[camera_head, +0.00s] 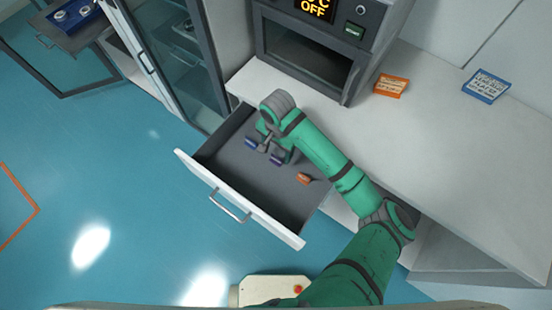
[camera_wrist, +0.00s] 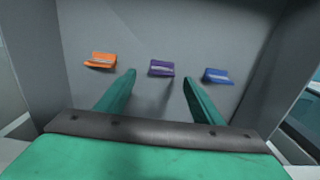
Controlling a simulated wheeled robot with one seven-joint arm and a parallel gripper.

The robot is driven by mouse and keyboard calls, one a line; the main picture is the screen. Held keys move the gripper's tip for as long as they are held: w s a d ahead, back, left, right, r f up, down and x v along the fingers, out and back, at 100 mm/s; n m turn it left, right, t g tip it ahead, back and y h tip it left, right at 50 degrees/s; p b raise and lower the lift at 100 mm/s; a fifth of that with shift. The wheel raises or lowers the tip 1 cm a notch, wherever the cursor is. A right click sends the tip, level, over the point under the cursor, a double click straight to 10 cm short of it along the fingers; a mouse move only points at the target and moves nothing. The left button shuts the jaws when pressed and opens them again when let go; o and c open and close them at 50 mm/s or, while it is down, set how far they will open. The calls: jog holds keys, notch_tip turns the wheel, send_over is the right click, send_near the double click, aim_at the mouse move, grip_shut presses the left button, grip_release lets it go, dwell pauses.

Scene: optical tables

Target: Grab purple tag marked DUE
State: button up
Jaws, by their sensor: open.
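A purple tag (camera_wrist: 161,68) lies on the floor of an open drawer (camera_wrist: 200,30), in the middle of a row of three tags. It also shows in the head view (camera_head: 276,160), close to my gripper. Any writing on it is too small to read. An orange tag (camera_wrist: 100,60) lies to its left and a blue tag (camera_wrist: 216,76) to its right in the wrist view. My gripper (camera_wrist: 158,80) is open and empty, its two green fingers on either side of the purple tag in the picture. I cannot tell how high the fingertips are above it.
The drawer's white front (camera_head: 236,196) and its walls surround the tags. An oven-like device (camera_head: 305,58) stands on the white counter (camera_head: 450,160) behind the drawer. An orange sign (camera_head: 391,86) and a blue sign (camera_head: 486,86) are on the counter. A glass-door cabinet (camera_head: 180,50) stands left.

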aim_at(276, 159)
jog(key=shift+w+a+f, duration=0.1)
jog(key=shift+w+f, duration=0.05)
jog(key=shift+f, duration=1.4)
jog(key=shift+w+f, duration=0.1)
jog(key=shift+f, duration=1.4)
jog(key=c, duration=1.1)
